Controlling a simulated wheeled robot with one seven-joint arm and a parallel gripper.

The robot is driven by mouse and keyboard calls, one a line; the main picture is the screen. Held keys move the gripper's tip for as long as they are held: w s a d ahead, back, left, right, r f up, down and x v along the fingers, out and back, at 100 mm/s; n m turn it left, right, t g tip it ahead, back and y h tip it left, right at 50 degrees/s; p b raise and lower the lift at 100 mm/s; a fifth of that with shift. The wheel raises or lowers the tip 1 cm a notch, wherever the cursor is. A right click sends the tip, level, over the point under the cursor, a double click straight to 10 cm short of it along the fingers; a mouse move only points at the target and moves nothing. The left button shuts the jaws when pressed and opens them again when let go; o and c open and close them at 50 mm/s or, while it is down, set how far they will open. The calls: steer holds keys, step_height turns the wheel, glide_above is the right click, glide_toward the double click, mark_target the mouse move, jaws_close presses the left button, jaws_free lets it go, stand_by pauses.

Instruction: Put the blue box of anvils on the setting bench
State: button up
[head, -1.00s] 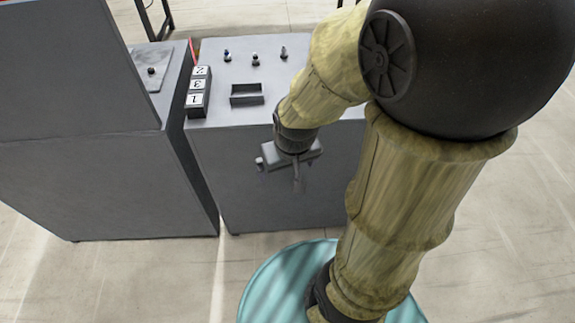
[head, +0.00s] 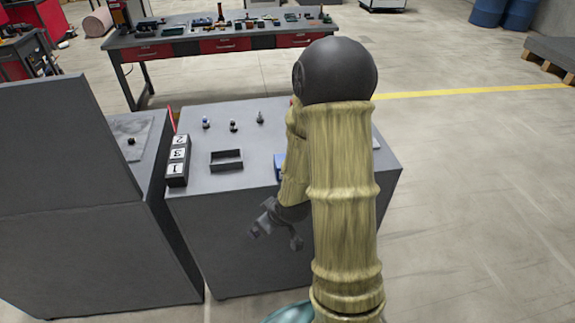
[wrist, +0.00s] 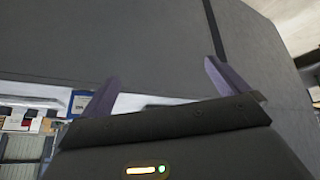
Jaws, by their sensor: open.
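A small blue patch (head: 279,166) shows on the grey cabinet top just left of my arm. It may be the blue box of anvils, but my arm hides most of it. My gripper (head: 274,238) is open and hangs in front of the cabinet's front face, below the top edge. In the wrist view my gripper (wrist: 162,72) has its two fingers apart with nothing between them but a grey surface. A long workbench (head: 225,42) with red drawers and many small items stands at the back. I cannot tell which surface is the setting bench.
The grey cabinet (head: 230,188) carries an empty dark tray (head: 226,160), numbered blocks (head: 178,160) and several small knobs. A taller grey cabinet (head: 65,160) stands close on its left. The floor (head: 470,190) to the right is clear.

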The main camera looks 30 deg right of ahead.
steer(key=d+r+m+t+h+p, duration=0.1)
steer(key=d+m+t+h+p, duration=0.3)
steer(key=d+t, duration=0.5)
steer(key=m+t+h, duration=0.2)
steer(key=m, duration=0.1)
steer(key=shift+w+d+r, duration=0.2)
steer(key=shift+w+r, duration=0.05)
steer(key=shift+r, duration=0.1)
steer(key=shift+s, duration=0.1)
